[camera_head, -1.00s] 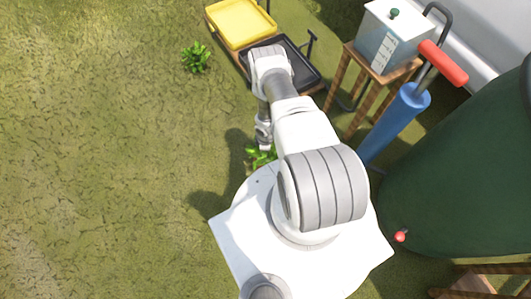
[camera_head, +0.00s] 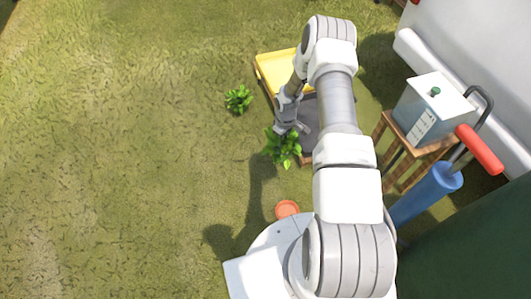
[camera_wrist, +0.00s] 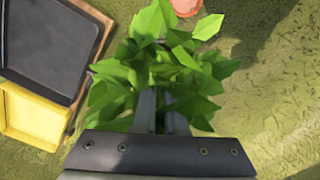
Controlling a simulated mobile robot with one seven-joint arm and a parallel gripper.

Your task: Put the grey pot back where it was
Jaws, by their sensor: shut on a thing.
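My gripper (camera_head: 288,127) is shut on a leafy green plant (camera_head: 283,148), held out ahead of my base, beside the dark tray. In the wrist view the leaves (camera_wrist: 125,72) spread around and beyond the fingers (camera_wrist: 160,112). The grey pot itself cannot be made out; leaves and fingers cover the place below the plant. An orange-brown saucer (camera_head: 287,209) lies on the grass close to my base, apart from the plant. It also shows at the top of the wrist view (camera_wrist: 185,6).
A second leafy plant (camera_head: 239,99) stands on the grass to the left. A yellow tray (camera_head: 276,65) and a dark tray (camera_wrist: 45,42) lie side by side. A wooden stand with a grey-white box (camera_head: 432,108) and a blue pump (camera_head: 425,195) are at right. Left grass is open.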

